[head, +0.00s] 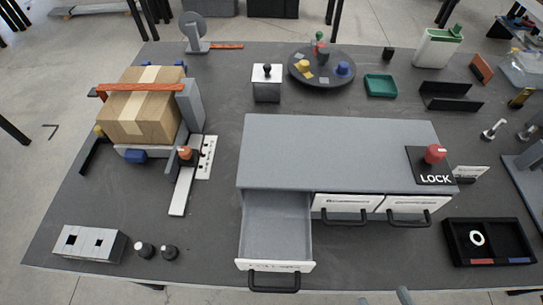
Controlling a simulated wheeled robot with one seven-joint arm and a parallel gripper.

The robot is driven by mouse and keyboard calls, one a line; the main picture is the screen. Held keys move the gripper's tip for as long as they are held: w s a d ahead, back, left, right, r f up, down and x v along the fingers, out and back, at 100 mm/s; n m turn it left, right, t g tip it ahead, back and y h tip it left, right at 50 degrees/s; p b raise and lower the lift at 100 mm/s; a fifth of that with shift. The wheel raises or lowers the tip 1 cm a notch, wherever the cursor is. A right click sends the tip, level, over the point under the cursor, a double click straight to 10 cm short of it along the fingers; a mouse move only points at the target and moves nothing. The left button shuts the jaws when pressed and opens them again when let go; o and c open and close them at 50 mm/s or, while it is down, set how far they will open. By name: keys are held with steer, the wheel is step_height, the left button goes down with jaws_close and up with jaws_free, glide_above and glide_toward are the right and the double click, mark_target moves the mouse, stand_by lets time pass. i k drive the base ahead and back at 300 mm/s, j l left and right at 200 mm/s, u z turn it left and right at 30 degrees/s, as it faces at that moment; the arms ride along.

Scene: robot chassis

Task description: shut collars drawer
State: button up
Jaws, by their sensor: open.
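A grey drawer cabinet (335,150) stands in the middle of the table with several drawer fronts in a row. Its left drawer (276,225) is pulled far out toward me and looks empty inside. That drawer has a white labelled front and a black bar handle (274,281); the label is too small to read. The middle drawer (345,203) and right drawer (410,204) are shut. What look like the grey fingertips of my gripper (384,298) show at the bottom edge, apart and empty, to the right of the open drawer's handle. The rest of the gripper is out of frame.
A red knob (434,154) on a black LOCK plate sits on the cabinet's right top. A black tray (487,243) with a white ring lies to the right. Two small black knobs (156,250) stand left of the drawer. The table before the shut drawers is clear.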

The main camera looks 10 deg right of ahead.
mark_target(248, 265)
steer(key=k+j, duration=0.7)
steer(key=k+l+u, duration=0.05)
